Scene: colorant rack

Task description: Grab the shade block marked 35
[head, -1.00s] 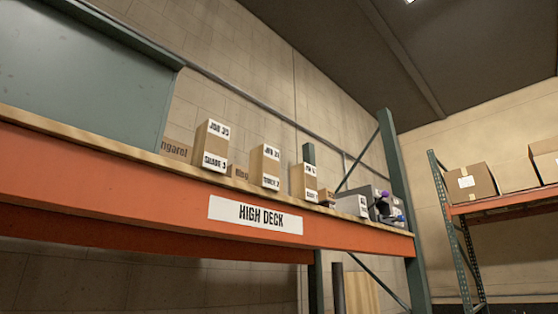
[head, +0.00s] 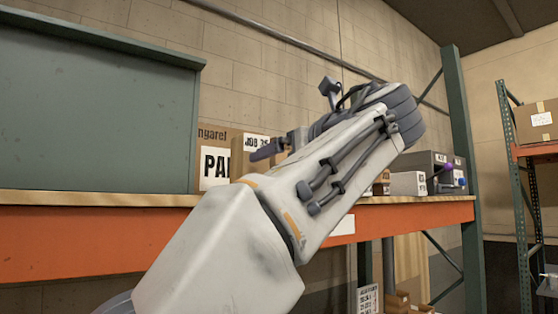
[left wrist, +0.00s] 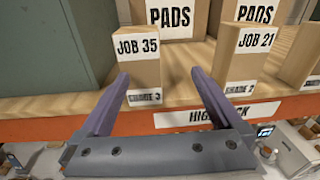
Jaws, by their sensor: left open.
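The shade block marked JOB 35 (left wrist: 140,72) is an upright tan box on the wooden deck, with a second label SHADE 3 low on its front. In the head view only part of this block (head: 257,142) shows behind my left gripper (head: 268,149). In the left wrist view my left gripper (left wrist: 159,73) is open and empty in front of it. The left finger overlaps the block's left side, and the right finger is to the right of the block. I cannot tell whether a finger touches it. My right gripper is not in view.
A block marked JOB 21 (left wrist: 242,52) stands right of block 35. PADS boxes (left wrist: 173,20) stand behind. A green panel (head: 95,110) is at the left. The orange beam (head: 90,240) fronts the deck. A grey box (head: 408,183) stands further right.

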